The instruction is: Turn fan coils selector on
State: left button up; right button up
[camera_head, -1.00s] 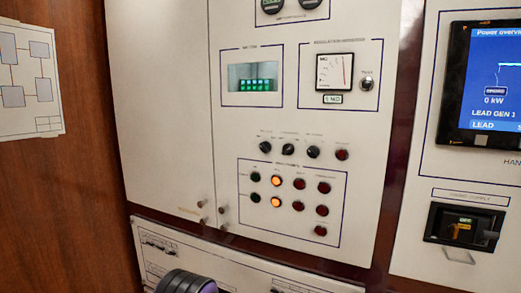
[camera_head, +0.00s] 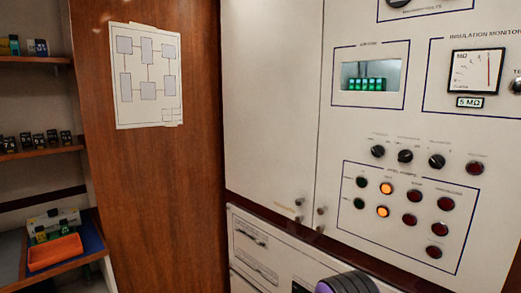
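Three black rotary selector knobs sit in a row on the white cabinet panel: the left knob (camera_head: 378,151), the middle knob (camera_head: 405,156) and the right knob (camera_head: 437,161). The small labels above them are too blurred to read, so I cannot tell which one, if any, is the fan coils selector. A dark red round button or lamp (camera_head: 475,168) ends the row. Neither gripper shows; only a dark ribbed part with purple, seemingly of my arm, shows at the bottom edge.
Below the knobs is a framed group of lamps, with two lit orange (camera_head: 386,188). A breaker window (camera_head: 371,75) and an insulation meter (camera_head: 476,71) are above. A wooden wall holds a diagram sheet (camera_head: 147,75). Shelves at left hold small breakers and an orange tray (camera_head: 54,253).

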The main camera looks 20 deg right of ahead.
aim_at(378, 151)
jog(key=u, duration=1)
jog(key=i, duration=0.25)
jog(key=z, duration=2.2)
